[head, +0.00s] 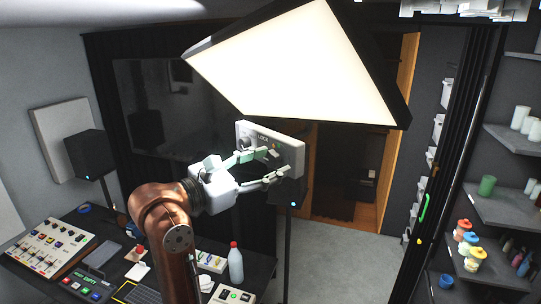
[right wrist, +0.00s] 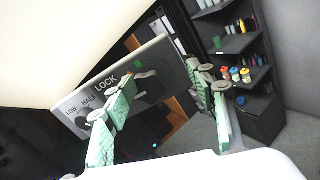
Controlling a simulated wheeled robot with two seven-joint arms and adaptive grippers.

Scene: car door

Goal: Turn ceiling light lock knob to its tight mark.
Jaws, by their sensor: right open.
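A grey control plate (head: 293,153) hangs under the bright ceiling light panel (head: 300,65). In the right wrist view the plate (right wrist: 72,103) carries the word LOCK and a green mark (right wrist: 138,65). Below LOCK is a dark lock knob (right wrist: 158,88), partly hidden behind a finger; its exact setting cannot be told. A second dark knob (right wrist: 97,115) sits by the LOW and HALF labels, also partly covered. My right gripper (head: 268,166) is open in front of the plate; in the right wrist view its fingers (right wrist: 168,92) are spread either side of the lock knob. My left gripper is out of view.
Shelves (head: 500,205) with jars line the right side. The floor (head: 350,250) in the middle is clear.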

